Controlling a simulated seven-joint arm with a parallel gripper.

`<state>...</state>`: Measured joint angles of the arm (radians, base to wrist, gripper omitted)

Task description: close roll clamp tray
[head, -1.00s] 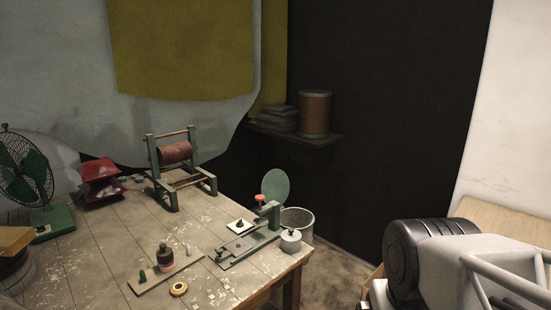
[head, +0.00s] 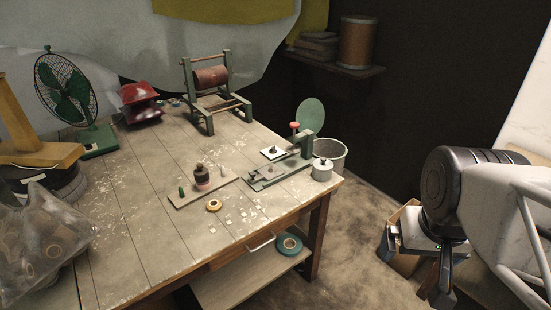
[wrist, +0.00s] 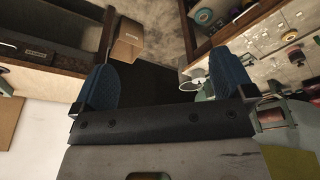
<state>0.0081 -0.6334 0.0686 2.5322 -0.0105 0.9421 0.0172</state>
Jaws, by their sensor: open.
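A green clamp device (head: 300,150) with an upright post and a red knob on top stands at the right corner of the worktable. Its flat green base tray (head: 262,181) extends to the left along the tabletop. My gripper, with blue fingertips, is open and empty in the wrist view (wrist: 166,85). In the head view my arm is at the right, well apart from the clamp device, beyond the table edge.
The worktable (head: 120,200) has a roller stand (head: 210,77), a fan (head: 69,92) and a board with a dark bottle. A lidded pot (head: 322,170) and a bin (head: 332,152) are close to the clamp. A lower shelf holds a teal roll (head: 288,244).

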